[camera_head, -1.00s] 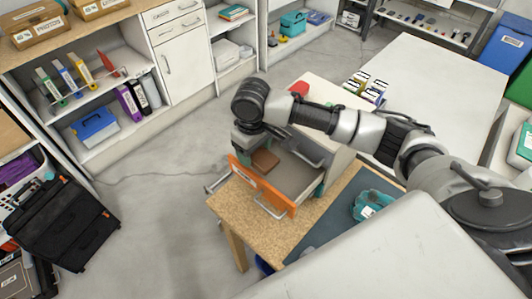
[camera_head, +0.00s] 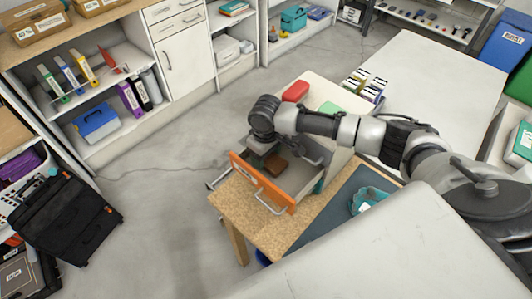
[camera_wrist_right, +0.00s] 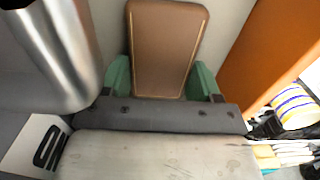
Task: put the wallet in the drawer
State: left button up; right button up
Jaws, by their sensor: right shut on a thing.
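The brown wallet (camera_head: 276,164) is over the open drawer, within its outline. My right gripper (camera_head: 270,155) reaches down from above and is shut on it. In the right wrist view the wallet (camera_wrist_right: 168,45) stands out between the green fingertips of the gripper (camera_wrist_right: 162,82). Whether it touches the drawer floor I cannot tell. The drawer has an orange front (camera_head: 262,183) with a pale handle and a grey inside; the orange front also shows in the wrist view (camera_wrist_right: 265,50). My left gripper is not in view.
The drawer unit stands on a cork-topped table (camera_head: 240,207). A red item (camera_head: 295,91) and a green item (camera_head: 331,108) lie on top of the unit. A teal item (camera_head: 370,199) is on the dark mat (camera_head: 335,205). Open floor lies left of the table.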

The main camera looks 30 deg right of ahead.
jog(key=shift+f, duration=0.1)
jog(key=o, duration=0.7)
jog(key=shift+c, duration=0.2)
notch_tip(320, 180, up, 12)
jog(key=b, duration=0.1)
dwell(0.4)
